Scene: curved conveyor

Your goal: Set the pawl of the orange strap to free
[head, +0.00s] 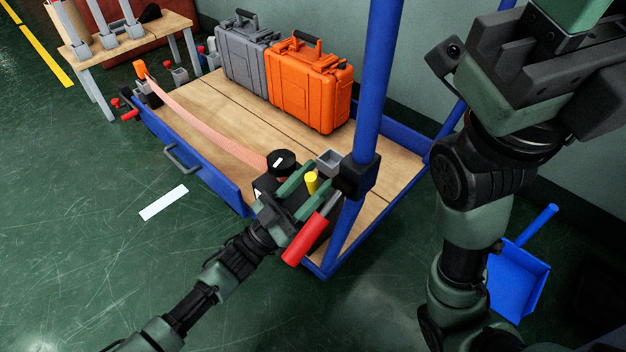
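The pale orange strap (205,126) runs across the wooden deck of a blue cart, from an orange end piece (140,68) at the upper left to a dark ratchet unit with a round black knob (281,161). A yellow peg (311,183) and a red handle (304,240) stand by the ratchet; I cannot tell which part is the pawl. My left gripper (305,192) is at the ratchet, its green fingers apart on either side of the yellow peg, with no clear grip. It hides much of the ratchet. My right gripper (535,60) is at the upper right, its fingertips not clear.
A grey case (243,52) and an orange case (309,85) stand at the back of the cart deck (215,92). A blue post (372,90) rises close to my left gripper. A small grey box (329,163) is beside it. A blue dustpan (518,275) is at right.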

